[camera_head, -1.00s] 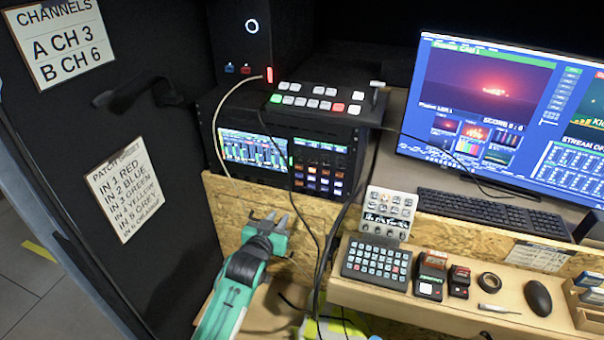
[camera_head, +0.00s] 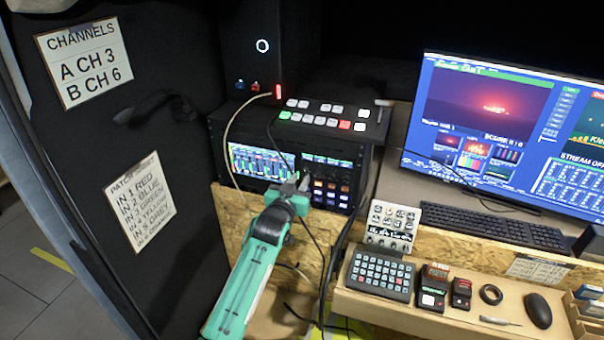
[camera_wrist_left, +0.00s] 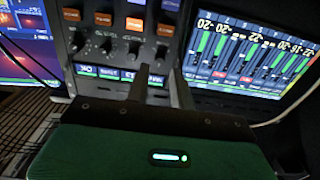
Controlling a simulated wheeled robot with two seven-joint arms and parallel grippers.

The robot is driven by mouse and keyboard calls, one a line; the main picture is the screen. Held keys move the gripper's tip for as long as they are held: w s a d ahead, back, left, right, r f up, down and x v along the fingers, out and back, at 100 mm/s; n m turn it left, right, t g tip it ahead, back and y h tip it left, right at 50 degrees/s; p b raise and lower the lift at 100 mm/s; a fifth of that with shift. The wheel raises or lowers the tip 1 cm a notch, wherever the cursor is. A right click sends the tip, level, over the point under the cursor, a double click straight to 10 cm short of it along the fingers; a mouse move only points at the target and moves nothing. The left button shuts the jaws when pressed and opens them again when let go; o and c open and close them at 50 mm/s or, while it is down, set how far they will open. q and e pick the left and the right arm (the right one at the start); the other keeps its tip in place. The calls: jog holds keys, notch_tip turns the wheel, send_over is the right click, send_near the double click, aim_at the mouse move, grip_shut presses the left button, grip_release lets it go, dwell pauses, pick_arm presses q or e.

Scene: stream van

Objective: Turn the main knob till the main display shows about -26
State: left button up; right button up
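The rack unit has a row of small dark knobs (camera_wrist_left: 107,45) on its front panel. A strip of small lit displays (camera_wrist_left: 85,70) runs beside them; their readings are too small or partly hidden to tell. I cannot tell which knob or display is the main one. The wide meter screen (camera_head: 262,163) is left of the knobs in the head view and also shows in the wrist view (camera_wrist_left: 250,55). My left gripper (camera_head: 300,182) is at the panel. In the wrist view its two fingers (camera_wrist_left: 159,70) stand apart, pointing at the end knob (camera_wrist_left: 161,53); contact cannot be told. My right gripper is not in view.
A switcher with lit buttons (camera_head: 318,114) sits on top of the rack. A cable (camera_head: 232,135) loops down its left side. The wooden shelf to the right holds a keypad (camera_head: 379,275), a small mixer (camera_head: 392,226) and a mouse (camera_head: 538,310).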

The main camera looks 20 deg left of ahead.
aim_at(305, 172)
pick_arm(q)
jog(key=shift+w, duration=1.55)
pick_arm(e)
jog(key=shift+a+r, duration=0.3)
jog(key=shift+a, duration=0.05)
pick_arm(q)
grip_shut()
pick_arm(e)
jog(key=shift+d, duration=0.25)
